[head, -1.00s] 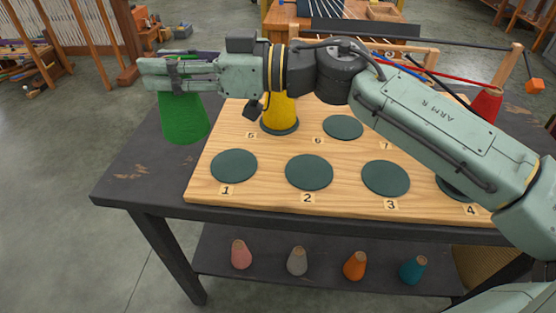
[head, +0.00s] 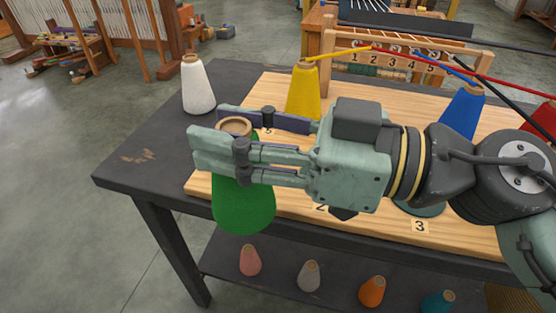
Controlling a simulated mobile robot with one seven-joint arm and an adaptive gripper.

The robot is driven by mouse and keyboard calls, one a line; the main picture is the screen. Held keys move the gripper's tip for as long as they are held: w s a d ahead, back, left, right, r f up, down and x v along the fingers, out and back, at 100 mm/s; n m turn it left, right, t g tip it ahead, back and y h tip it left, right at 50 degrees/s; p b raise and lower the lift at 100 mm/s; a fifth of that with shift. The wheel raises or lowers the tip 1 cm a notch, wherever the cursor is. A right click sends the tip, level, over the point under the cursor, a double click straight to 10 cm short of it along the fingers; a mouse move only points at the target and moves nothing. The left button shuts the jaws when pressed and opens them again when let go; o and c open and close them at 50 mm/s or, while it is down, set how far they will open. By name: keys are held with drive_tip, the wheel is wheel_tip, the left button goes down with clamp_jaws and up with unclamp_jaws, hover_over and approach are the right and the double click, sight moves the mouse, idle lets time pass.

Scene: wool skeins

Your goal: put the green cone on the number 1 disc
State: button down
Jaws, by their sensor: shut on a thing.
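The green cone (head: 243,205) is upright between the fingers of my gripper (head: 218,130), which is shut on its upper part. Its pale wooden top ring shows between the fingers. In the picture its wide base overlaps the front left edge of the wooden board (head: 258,82), and it appears held up in the air. The number 1 disc is hidden behind the cone and gripper. The number 2 disc is hidden too, with only part of its label showing. The number 3 disc (head: 420,209) is partly visible under my arm.
A white cone (head: 198,88) stands at the table's back left. Yellow (head: 303,93), blue (head: 462,113) and red (head: 541,118) cones stand behind my arm. A wooden rack (head: 392,60) is at the back. Several small cones sit on the lower shelf (head: 215,262). The dark table's left side (head: 135,160) is clear.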

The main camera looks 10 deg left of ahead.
drive_tip(key=w+p, duration=0.2)
drive_tip(key=p, duration=0.1)
drive_tip(key=w+a+p, duration=0.1)
drive_tip(key=shift+r, duration=0.3)
drive_tip(key=w+a+f+p, duration=0.4)
drive_tip(key=w+f+p, duration=0.1)
drive_tip(key=w, duration=0.6)
drive_tip(key=shift+w+a+f+p, duration=0.15)
drive_tip(key=shift+w+f+p, duration=0.15)
drive_tip(key=shift+f, duration=0.15)
drive_tip(key=shift+f, duration=0.25)
drive_tip(key=c, duration=1)
unclamp_jaws()
drive_tip(key=shift+r, duration=0.1)
drive_tip(key=shift+c, duration=0.2)
